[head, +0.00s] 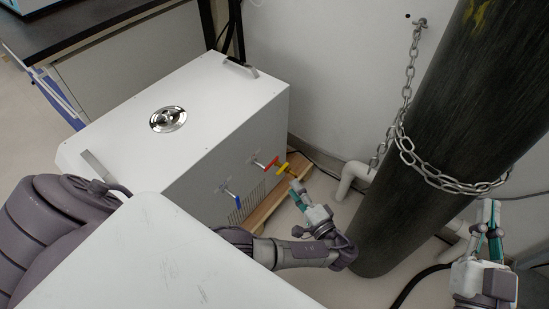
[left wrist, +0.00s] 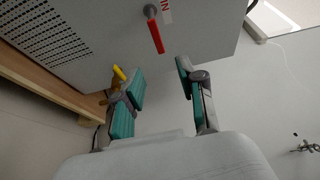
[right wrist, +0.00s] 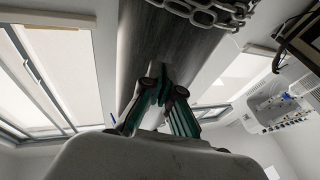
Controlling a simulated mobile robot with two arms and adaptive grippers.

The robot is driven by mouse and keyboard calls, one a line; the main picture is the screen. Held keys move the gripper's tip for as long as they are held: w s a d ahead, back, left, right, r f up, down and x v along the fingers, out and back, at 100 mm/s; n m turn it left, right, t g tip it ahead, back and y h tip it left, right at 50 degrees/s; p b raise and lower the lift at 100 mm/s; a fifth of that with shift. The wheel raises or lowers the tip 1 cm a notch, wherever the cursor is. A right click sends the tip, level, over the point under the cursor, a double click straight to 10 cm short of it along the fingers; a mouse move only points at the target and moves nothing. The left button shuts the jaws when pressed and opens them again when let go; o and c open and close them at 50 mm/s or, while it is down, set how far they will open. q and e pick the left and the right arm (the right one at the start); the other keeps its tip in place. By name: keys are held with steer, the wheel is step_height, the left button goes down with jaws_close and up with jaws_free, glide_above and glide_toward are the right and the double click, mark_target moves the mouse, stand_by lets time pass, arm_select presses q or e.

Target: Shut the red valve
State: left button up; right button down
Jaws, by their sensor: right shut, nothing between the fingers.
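The red valve (head: 271,163) is on the side of the white box (head: 200,110), between a blue valve (head: 232,197) and a yellow valve (head: 282,167). In the left wrist view its red handle (left wrist: 156,37) lies just beyond the gap between my left fingers, apart from them. My left gripper (head: 299,190) is open and empty in front of the box; it also shows in the left wrist view (left wrist: 161,80). The yellow handle (left wrist: 119,72) is close to its left finger. My right gripper (head: 488,212) is shut and empty at the far right.
A large dark cylinder (head: 430,130) with a chain (head: 407,150) around it stands between my two grippers. White pipes (head: 350,177) run along the wall behind. The box rests on a wooden base (head: 268,205). A dark-topped bench (head: 75,28) is at the back left.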

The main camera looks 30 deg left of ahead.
mark_target(275, 159)
arm_select(q)
steer(key=b+x, duration=0.1)
steer(key=x, duration=1)
steer(key=shift+a+f, duration=0.1)
steer(key=shift+a, duration=0.05)
steer(key=shift+x, duration=0.8)
arm_select(e)
step_height(275, 159, up, 6)
steer(key=s+t+y, duration=0.1)
steer(key=s+t, duration=0.1)
steer(key=t, duration=0.2)
steer(key=shift+s+f, duration=0.25)
steer(key=shift+s, duration=0.1)
arm_select(q)
steer(key=shift+c, duration=0.2)
jaws_close()
